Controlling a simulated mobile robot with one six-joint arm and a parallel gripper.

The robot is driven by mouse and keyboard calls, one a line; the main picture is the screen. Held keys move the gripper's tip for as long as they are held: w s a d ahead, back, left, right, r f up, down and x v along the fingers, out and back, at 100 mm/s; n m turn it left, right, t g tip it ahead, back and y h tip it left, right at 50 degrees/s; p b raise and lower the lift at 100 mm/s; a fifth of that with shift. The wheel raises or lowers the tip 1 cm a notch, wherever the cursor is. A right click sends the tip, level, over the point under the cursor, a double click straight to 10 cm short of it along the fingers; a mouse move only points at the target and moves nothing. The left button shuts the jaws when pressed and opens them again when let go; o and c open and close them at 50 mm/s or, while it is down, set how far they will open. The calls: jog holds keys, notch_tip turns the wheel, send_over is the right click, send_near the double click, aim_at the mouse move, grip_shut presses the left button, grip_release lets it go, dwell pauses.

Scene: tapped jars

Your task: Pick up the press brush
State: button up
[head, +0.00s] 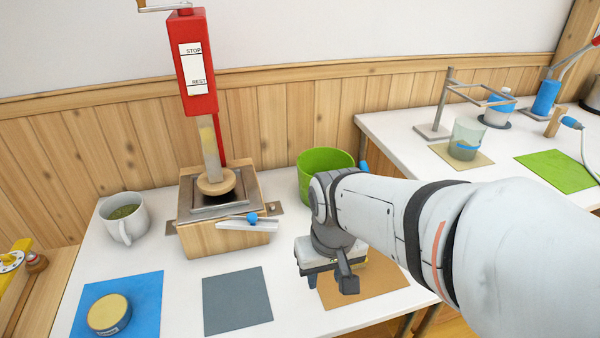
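My gripper (332,277) points down over the tan mat (385,287) at the front right of the near table. One dark finger shows; the other is hidden or unclear, so I cannot tell how far apart they are. I cannot make out a whole brush. A yellowish and dark strip shows low at the gripper, and I cannot tell whether it is part of the gripper or a thing beneath it. A small blue end (364,168) sticks out beside the green bucket (322,165), its lower part hidden by my arm.
The wooden press (225,240) with its red column (195,65) stands left of my gripper. A metal spout (235,226) with a blue piece juts forward. A mug (124,215), a grey mat (237,300) and a yellow-lidded jar (108,314) on a blue mat lie left. Another table (400,130) stands right.

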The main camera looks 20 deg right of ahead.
jog(key=shift+o, duration=1)
jog(key=shift+w+d, duration=0.1)
jog(key=shift+d, duration=0.05)
jog(key=o, duration=0.6)
jog(key=shift+g, duration=0.4)
jog(key=w+d+p, duration=0.1)
jog(key=w+d, duration=0.1)
jog(key=w+d+f+p, duration=0.1)
jog(key=w+d+p, duration=0.1)
jog(key=w+d, duration=0.1)
jog(key=w+d+p, duration=0.2)
jog(key=w, duration=0.1)
jog(key=shift+w+d+f, duration=0.1)
jog(key=shift+d+f, duration=0.15)
jog(key=shift+d, duration=0.1)
jog(key=shift+c, duration=0.2)
jog(key=w+d+f, duration=0.1)
jog(key=w+d+f+p, duration=0.1)
jog(key=d, duration=0.1)
jog(key=w+d+f, duration=0.1)
jog(key=d, duration=0.1)
jog(key=shift+f+p, duration=0.2)
jog(key=shift+p, duration=0.15)
notch_tip(320, 180, down, 3)
jog(key=shift+w+d+r+b, duration=0.1)
jog(key=shift+d+b, duration=0.05)
jog(key=shift+b, duration=0.3)
jog(key=shift+w+a+f+b, duration=0.15)
jog(key=shift+f+b, duration=0.7)
jog(key=shift+f, duration=1.75)
